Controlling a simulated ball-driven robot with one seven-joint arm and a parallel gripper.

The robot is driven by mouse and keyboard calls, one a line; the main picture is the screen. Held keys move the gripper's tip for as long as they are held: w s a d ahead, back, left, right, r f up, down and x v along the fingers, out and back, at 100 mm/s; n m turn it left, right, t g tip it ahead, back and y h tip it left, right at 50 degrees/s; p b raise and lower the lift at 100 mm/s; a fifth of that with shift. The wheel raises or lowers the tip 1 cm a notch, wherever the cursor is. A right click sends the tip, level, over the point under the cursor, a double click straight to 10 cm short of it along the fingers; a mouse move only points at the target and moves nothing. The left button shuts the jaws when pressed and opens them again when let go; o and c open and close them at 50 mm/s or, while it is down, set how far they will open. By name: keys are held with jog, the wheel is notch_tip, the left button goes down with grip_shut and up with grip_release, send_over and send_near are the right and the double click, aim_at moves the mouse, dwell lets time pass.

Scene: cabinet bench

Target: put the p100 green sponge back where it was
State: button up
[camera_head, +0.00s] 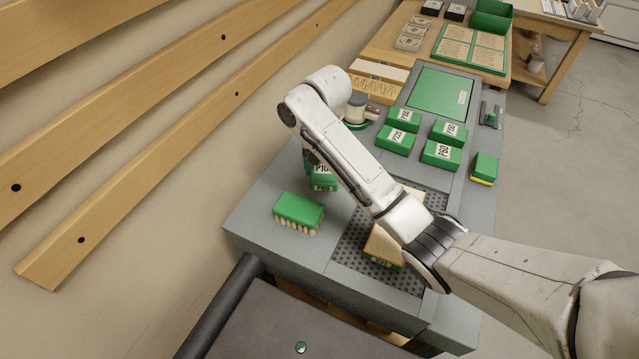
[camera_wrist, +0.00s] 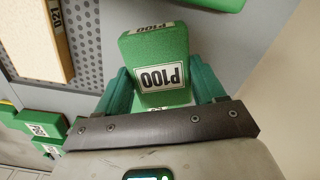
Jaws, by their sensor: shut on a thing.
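The P100 green sponge (camera_wrist: 160,55) is a green block with white P100 labels on two faces. In the wrist view it sits between the two teal fingers of my gripper (camera_wrist: 161,88), which is shut on it. In the head view the sponge (camera_head: 323,180) shows just left of my arm, over the grey bench between the brush and the round fixture. My arm hides part of it and most of the gripper there. I cannot tell whether the sponge touches the bench.
A green brush (camera_head: 298,210) lies close in front of the sponge. A wooden-faced block (camera_head: 383,243) sits on the perforated panel (camera_head: 349,246). Several labelled green blocks (camera_head: 442,154) stand farther back, near a green-and-yellow sponge (camera_head: 484,168). Bare bench (camera_head: 262,199) lies left of the sponge.

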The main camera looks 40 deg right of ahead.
aim_at(320, 168)
jog(key=shift+w+f, duration=0.4)
jog(key=shift+f, duration=0.05)
jog(key=shift+w+f, duration=0.5)
jog(key=shift+f, duration=0.3)
jog(key=shift+f+p, duration=0.35)
jog(key=shift+f, duration=0.95)
jog(key=shift+f, duration=0.15)
jog(key=o, duration=1)
notch_tip(320, 168, up, 11)
jog(key=p, duration=0.4)
jog(key=shift+r+p, duration=0.6)
jog(key=shift+r, duration=0.1)
